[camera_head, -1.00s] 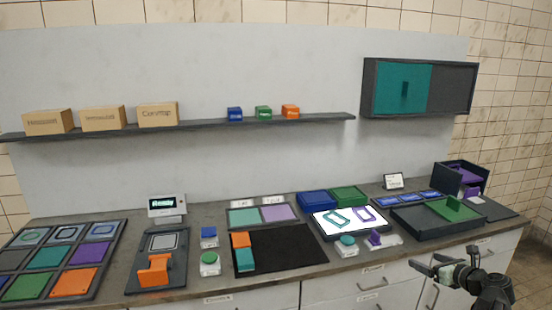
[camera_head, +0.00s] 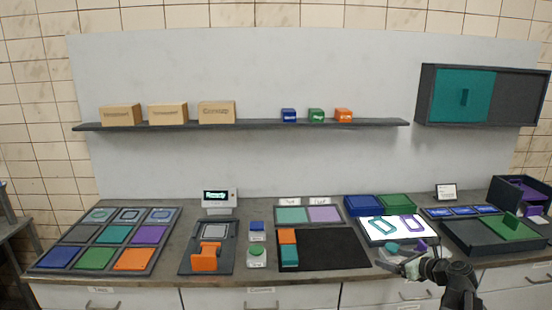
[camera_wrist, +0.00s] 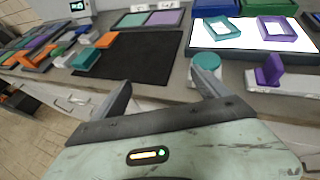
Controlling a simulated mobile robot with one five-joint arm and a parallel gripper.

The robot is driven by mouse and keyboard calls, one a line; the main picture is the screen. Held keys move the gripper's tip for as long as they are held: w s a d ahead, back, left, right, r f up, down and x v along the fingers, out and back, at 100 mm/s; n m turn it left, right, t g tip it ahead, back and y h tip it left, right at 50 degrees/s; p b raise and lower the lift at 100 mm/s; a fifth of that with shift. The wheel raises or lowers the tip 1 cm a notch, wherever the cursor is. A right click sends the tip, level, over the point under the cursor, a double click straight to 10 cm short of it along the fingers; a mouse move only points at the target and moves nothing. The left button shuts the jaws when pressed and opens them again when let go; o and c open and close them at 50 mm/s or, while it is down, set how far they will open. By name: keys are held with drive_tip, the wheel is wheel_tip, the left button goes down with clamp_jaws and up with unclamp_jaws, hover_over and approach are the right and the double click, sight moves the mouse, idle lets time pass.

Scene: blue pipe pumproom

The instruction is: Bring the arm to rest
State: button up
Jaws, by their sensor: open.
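My gripper (camera_head: 398,266) is at the front right of the counter in the head view, its jaws pointing left. In the wrist view its two fingers (camera_wrist: 160,98) stand wide apart with nothing between them. Beyond the fingers are a black mat (camera_wrist: 128,58) and the counter's front edge. A round teal piece (camera_wrist: 207,62) on a small base shows just past the right finger, apart from it as far as I can tell. My arm covers part of the counter front and drawers in the head view.
A lit white panel (camera_head: 398,238) with teal and purple outlines lies behind my gripper. A dark tray with a green part (camera_head: 500,228) is to the right. A purple piece (camera_wrist: 269,72) stands near the counter edge. A shelf (camera_head: 260,125) and a wall cabinet (camera_head: 465,90) hang above.

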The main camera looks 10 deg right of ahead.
drive_tip(key=a+f+n+g+y+p, duration=0.15)
drive_tip(key=a+n, duration=0.25)
drive_tip(key=a, duration=0.7)
drive_tip(key=a+f+n+g, duration=0.25)
drive_tip(key=a+n, duration=0.25)
drive_tip(key=a, duration=0.6)
drive_tip(key=a+f+n+g+y+p, duration=0.1)
drive_tip(key=a+f+n+g, duration=0.2)
drive_tip(key=a, duration=0.9)
drive_tip(key=s+a+f+n+g+h, duration=0.3)
drive_tip(key=s+a+n, duration=0.3)
drive_tip(key=n, duration=0.5)
drive_tip(key=s+d+n+g+h, duration=0.2)
drive_tip(key=s+d+n, duration=0.3)
drive_tip(key=d+n, duration=0.3)
drive_tip(key=shift+s+d+f+n+h, duration=0.2)
drive_tip(key=shift+f+n+h, duration=0.15)
drive_tip(key=shift+n+h, duration=0.35)
drive_tip(key=shift+c, duration=0.4)
